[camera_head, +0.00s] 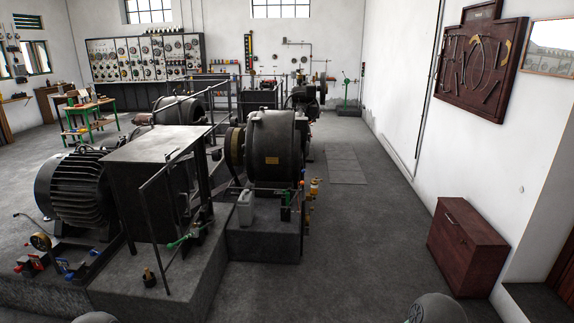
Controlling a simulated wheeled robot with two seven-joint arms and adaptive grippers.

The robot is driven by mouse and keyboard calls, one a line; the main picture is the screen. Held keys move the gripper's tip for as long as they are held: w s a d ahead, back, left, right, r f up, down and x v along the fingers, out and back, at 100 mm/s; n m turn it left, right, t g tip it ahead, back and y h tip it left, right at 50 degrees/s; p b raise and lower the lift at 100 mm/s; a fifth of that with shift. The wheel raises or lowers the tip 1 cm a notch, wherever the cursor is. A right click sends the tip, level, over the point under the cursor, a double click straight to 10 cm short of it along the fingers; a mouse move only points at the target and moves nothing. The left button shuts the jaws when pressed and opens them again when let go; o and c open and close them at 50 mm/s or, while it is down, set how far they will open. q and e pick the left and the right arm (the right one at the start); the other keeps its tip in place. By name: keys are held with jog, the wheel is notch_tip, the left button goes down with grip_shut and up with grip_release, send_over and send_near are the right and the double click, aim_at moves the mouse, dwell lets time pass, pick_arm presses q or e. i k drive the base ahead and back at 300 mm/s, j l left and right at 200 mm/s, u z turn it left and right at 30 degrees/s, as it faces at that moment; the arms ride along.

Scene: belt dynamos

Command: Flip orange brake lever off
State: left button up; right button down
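No lever can be clearly made out as the orange brake lever. A small orange-brass fitting (315,188) stands upright at the right front corner of the middle machine's plinth; it is too small to tell whether it is a lever or which way it is set. The middle machine (272,145) is a large dark round dynamo with a brass plate. Neither gripper is in view. Two dark rounded parts at the bottom edge look like parts of my own arms.
A finned motor (80,190) and a dark cabinet (150,190) with railings stand on a raised plinth at left. A green-handled valve (183,240) sticks out there. A brown chest (467,245) stands by the right wall. The floor (350,240) between is clear.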

aim_at(303, 182)
jog(key=i+z, duration=0.3)
jog(key=i, duration=1.7)
jog(key=i+l+u, duration=0.1)
jog(key=i+u, duration=0.15)
jog(key=i, duration=0.25)
jog(key=i+l+u, duration=0.15)
jog(key=i+u, duration=0.15)
jog(key=i, duration=0.2)
jog(key=i+l+u, duration=0.25)
jog(key=i, duration=0.25)
jog(key=i+l+u, duration=0.25)
jog(key=i+l, duration=0.2)
